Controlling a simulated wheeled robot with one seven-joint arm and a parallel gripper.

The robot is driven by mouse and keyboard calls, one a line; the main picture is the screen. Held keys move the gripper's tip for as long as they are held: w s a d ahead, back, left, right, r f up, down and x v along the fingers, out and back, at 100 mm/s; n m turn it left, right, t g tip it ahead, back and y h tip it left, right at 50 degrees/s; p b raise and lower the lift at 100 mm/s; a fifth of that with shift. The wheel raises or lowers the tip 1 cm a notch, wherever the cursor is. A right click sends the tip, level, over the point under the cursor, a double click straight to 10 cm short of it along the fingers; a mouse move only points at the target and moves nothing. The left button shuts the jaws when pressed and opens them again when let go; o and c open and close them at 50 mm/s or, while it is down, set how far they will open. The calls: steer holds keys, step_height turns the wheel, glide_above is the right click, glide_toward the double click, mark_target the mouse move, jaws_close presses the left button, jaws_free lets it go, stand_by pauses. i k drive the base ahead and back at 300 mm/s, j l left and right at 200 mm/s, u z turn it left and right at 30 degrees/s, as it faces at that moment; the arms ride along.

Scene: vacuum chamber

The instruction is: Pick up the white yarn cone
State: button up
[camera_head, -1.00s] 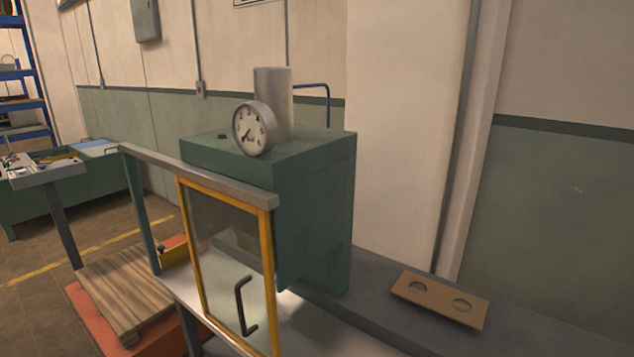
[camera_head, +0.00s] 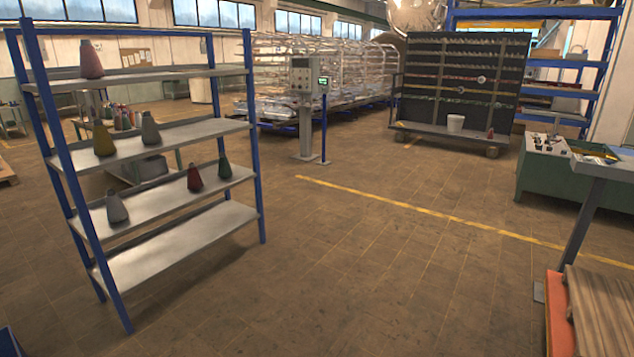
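No cone that is clearly white shows in the head view. Yarn cones stand upright on a blue-framed shelf rack (camera_head: 180,262) at the left. A dull red cone (camera_head: 91,60) is on the top shelf. An olive cone (camera_head: 103,138) and a grey cone (camera_head: 150,130) are on the second shelf. The bottom shelf looks bare. My gripper is not in view.
The brown floor (camera_head: 330,270) is clear right of the rack, with a yellow line (camera_head: 430,212) across it. A control post (camera_head: 304,110) and a dark cart (camera_head: 460,90) with a white bucket (camera_head: 455,123) stand behind. A green bench (camera_head: 550,180) and pallet (camera_head: 600,310) are at the right.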

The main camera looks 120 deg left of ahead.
mark_target(116, 211)
steer(key=u, duration=3.75)
steer(key=i+j+u, duration=0.2)
steer(key=u, duration=0.15)
steer(key=i+j+u, duration=0.25)
steer(key=u, duration=0.15)
steer(key=i+j+u, duration=0.35)
steer(key=i+j, duration=0.15)
steer(key=i, duration=0.3)
steer(key=i+j, duration=0.2)
steer(key=i, duration=0.25)
steer(key=i+l+u, duration=0.15)
steer(key=l+u, duration=0.2)
steer(key=i+l+u, duration=0.1)
steer(key=l+u, duration=0.2)
steer(key=i+l+u, duration=0.1)
steer(key=l+u, duration=0.25)
steer(key=l, duration=0.15)
steer(key=i+l+u, duration=0.1)
steer(key=l+u, duration=0.3)
steer(key=i, duration=0.15)
